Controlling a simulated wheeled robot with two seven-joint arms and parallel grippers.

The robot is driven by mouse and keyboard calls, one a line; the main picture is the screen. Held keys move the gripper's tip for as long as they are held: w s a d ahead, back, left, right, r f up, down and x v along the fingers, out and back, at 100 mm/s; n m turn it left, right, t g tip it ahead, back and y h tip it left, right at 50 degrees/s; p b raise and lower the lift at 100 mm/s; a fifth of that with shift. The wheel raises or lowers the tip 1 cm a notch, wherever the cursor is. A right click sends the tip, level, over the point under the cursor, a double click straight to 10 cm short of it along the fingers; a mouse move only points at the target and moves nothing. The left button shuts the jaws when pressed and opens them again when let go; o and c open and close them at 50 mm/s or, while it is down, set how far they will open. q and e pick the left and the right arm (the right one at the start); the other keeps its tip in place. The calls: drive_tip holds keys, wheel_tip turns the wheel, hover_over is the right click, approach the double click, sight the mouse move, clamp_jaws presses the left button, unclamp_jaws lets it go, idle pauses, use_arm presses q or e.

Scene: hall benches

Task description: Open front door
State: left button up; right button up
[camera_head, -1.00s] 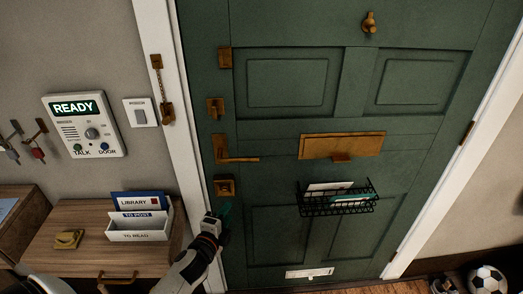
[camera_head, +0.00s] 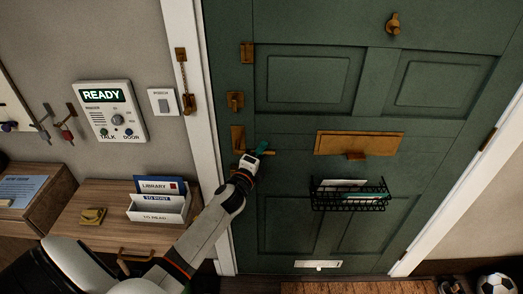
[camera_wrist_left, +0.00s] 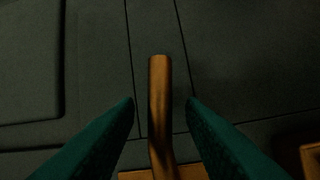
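The front door (camera_head: 300,120) is green, panelled and shut in its white frame. Its brass lever handle (camera_head: 238,138) is on the door's left side, with the lever pointing right. My left gripper (camera_head: 262,148) is at the lever and partly covers it. In the left wrist view, the lever (camera_wrist_left: 160,100) stands between my two green fingers (camera_wrist_left: 160,115). Gaps show on both sides of the lever, so the gripper is open around it. Above the handle are a brass thumb-turn (camera_head: 235,101) and a brass plate (camera_head: 247,53). My right gripper is not in view.
A door chain (camera_head: 183,75) hangs on the left frame. An intercom (camera_head: 110,110) reading READY and a switch (camera_head: 162,101) are on the wall. A cabinet (camera_head: 100,200) with a letter rack (camera_head: 160,208) stands below. A wire basket (camera_head: 350,197) hangs on the door.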

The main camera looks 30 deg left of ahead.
use_arm(q)
drive_tip(key=shift+w, duration=0.4)
drive_tip(key=shift+c, duration=0.6)
clamp_jaws()
drive_tip(key=shift+f, duration=0.1)
drive_tip(key=shift+s+a+f+m+g+y+p, duration=0.2)
drive_tip(key=shift+f+m+g+p, duration=0.3)
drive_tip(key=shift+f+m+p, duration=0.4)
drive_tip(key=shift+s+a+f+m+g+y+p, duration=0.2)
drive_tip(key=shift+f+m+g+p, duration=0.35)
drive_tip(key=shift+m+p, duration=0.55)
drive_tip(key=shift+s+a+f+m+g+y+p, duration=0.1)
drive_tip(key=shift+a+f+m+g+p, duration=0.25)
drive_tip(key=shift+f+m+p, duration=0.65)
drive_tip(key=shift+d+r, duration=0.1)
drive_tip(key=shift+r, duration=0.05)
